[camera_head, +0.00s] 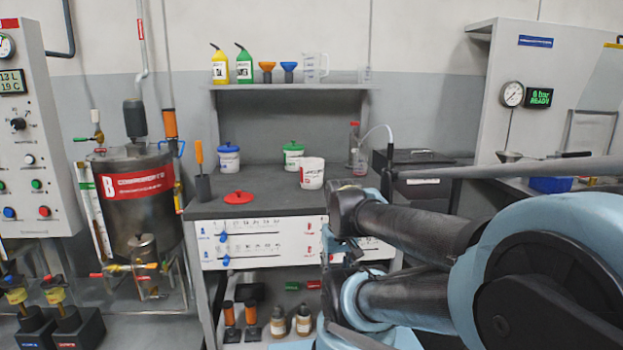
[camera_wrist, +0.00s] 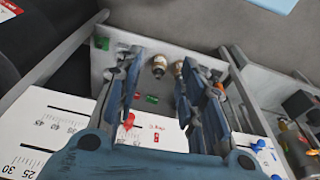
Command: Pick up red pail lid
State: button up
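The red pail lid (camera_head: 239,198) lies flat on the dark bench top, left of the middle and near the front edge, with its knob up. A white pail with red print (camera_head: 311,174) stands to its right, open on top. In the wrist view my gripper (camera_wrist: 161,62) is open, with nothing between its fingers. It points at the slider panel and lower shelf on the bench front. The red lid does not show in the wrist view. In the head view my arm hangs at the bench's right front, away from the lid, and the fingers are hard to make out.
A blue-lidded pail (camera_head: 228,162) and a green-lidded pail (camera_head: 293,155) stand behind the lid. A dark holder with an orange-handled tool (camera_head: 202,186) stands to its left. The bench top (camera_head: 262,180) is clear around the lid. A steel tank (camera_head: 137,205) stands left.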

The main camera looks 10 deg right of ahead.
jog(key=shift+o, duration=0.5)
jog(key=shift+s+r, duration=0.15)
jog(key=w+a+r+n+y, duration=0.1)
jog(key=w+a+r+n, duration=0.5)
jog(key=w+r, duration=0.6)
jog(key=w+a+r+n+y, duration=0.1)
jog(key=w+a+r+n, duration=0.2)
jog(key=w+a+r, duration=0.7)
jog(key=w+a+r+n+g, duration=0.1)
jog(key=w+a+r+n, duration=0.3)
jog(key=w+a+r, duration=0.35)
send_over(239, 191)
jog(key=d, duration=0.2)
jog(key=shift+y, duration=0.4)
notch_tip(239, 191, down, 11)
jog(key=shift+a+r, duration=0.1)
jog(key=shift+r, duration=0.1)
jog(key=shift+a+x, duration=0.2)
jog(key=shift+x, duration=2.4)
jog(key=shift+c, duration=0.2)
jog(key=c, duration=0.9)
